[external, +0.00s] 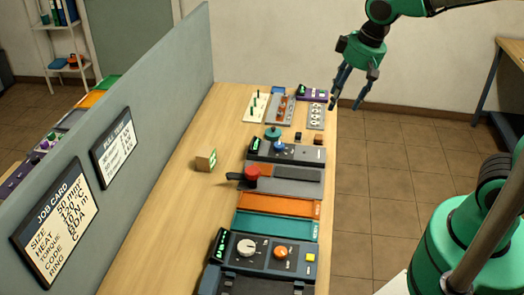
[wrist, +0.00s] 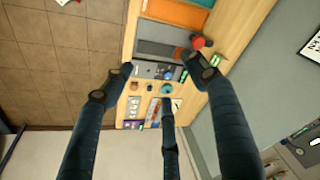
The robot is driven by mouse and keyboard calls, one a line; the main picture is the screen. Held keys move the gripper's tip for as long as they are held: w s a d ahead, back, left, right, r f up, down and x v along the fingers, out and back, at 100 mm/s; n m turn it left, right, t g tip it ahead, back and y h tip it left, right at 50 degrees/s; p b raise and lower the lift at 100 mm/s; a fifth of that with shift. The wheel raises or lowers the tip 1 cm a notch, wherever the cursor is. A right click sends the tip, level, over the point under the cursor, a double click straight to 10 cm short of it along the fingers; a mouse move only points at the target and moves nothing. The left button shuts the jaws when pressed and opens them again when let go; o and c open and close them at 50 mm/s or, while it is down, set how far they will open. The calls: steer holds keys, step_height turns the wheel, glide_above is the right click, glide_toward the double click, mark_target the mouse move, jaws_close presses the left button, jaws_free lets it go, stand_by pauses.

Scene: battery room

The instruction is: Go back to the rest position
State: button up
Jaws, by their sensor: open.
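My gripper (external: 354,88) hangs at the upper right in the external view, above the far right edge of the wooden table (external: 185,190). Its dark fingers are spread apart with nothing between them. In the wrist view my gripper (wrist: 160,85) shows three open fingers, with the table and its devices well below them. The gripper is apart from every object. No marker for the rest position is visible.
A grey partition (external: 150,125) with two cards stands along the table's left side. Devices, trays and a red-knobbed item (external: 252,173) line the table's right side. A small cardboard block (external: 206,161) stands mid-table. Tiled floor (external: 375,185) is clear to the right.

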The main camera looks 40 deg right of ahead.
steer(key=s+d+r+m+t+h+b, duration=0.1)
steer(key=s+d+r+m+t, duration=0.1)
steer(key=s+d, duration=1.2)
steer(key=d, duration=0.4)
steer(key=shift+s+r+m+t+b, duration=0.3)
stand_by(1.9)
